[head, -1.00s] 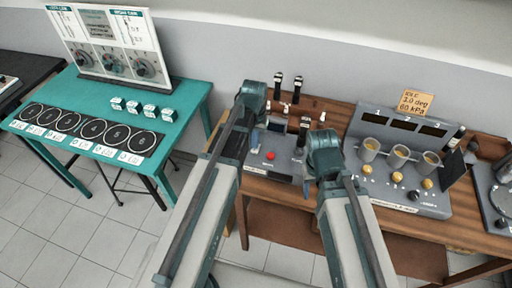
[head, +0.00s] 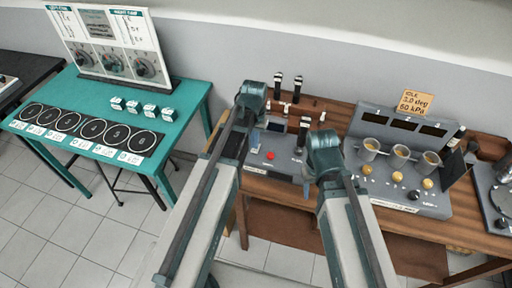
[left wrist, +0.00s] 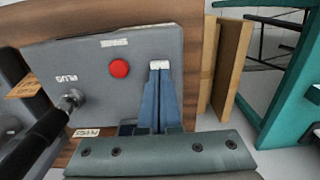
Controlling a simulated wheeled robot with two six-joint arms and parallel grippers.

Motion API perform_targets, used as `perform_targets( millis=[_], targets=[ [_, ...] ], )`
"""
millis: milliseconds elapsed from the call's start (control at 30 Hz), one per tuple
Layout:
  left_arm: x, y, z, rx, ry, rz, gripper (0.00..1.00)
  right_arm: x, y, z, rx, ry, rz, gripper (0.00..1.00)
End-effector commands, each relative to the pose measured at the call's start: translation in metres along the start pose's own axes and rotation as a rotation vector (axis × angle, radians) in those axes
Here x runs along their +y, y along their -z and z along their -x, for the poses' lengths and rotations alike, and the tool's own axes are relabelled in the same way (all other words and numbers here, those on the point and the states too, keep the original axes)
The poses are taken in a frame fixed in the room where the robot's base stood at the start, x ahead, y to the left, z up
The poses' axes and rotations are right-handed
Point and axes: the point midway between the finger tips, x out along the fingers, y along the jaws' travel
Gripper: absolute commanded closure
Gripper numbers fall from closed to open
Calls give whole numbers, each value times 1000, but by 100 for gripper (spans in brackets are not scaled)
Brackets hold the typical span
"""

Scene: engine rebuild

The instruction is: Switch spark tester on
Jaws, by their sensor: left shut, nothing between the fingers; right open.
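The spark tester, a grey box (head: 285,163) with a red button (head: 270,155), sits on the wooden bench beyond my arms. In the left wrist view its grey top (left wrist: 90,60) shows the red button (left wrist: 119,69), a plug lead (left wrist: 68,103) and small labels. A small white part (left wrist: 160,64) sits right at the tips of my left gripper (left wrist: 160,72), which is shut and empty over the panel, beside the red button. I cannot tell whether the tips touch it. My right gripper (head: 307,187) is open and low at the tester's right front; its fingers are mostly hidden.
A grey console (head: 398,180) with three cups and yellow knobs stands right of the tester. Black-topped plugs (head: 297,85) stand behind the tester. A teal table (head: 190,95) with numbered circles and a dial board (head: 110,45) is at the left. Floor shows between them.

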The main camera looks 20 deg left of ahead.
Motion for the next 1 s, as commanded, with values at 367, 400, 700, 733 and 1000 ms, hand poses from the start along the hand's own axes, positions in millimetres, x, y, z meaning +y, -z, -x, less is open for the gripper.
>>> perform_targets(
  millis=[367, 400, 700, 733, 1000],
  targets=[
    [0, 0, -6, 0, 0, 0, 100, -1, 0, -6, 0, 0, 0, 50],
    [0, 0, -7, 0, 0, 0, 100, -1, 0, -7, 0, 0, 0, 50],
    [0, 0, -11, 0, 0, 0, 100, -1, 1, -11, 0, 0, 0, 50],
    [0, 0, -12, 0, 0, 0, 100, -1, 1, -12, 0, 0, 0, 50],
    [0, 0, -15, 0, 0, 0, 100, -2, 1, -15, 0, 0, 0, 50]
  ],
)
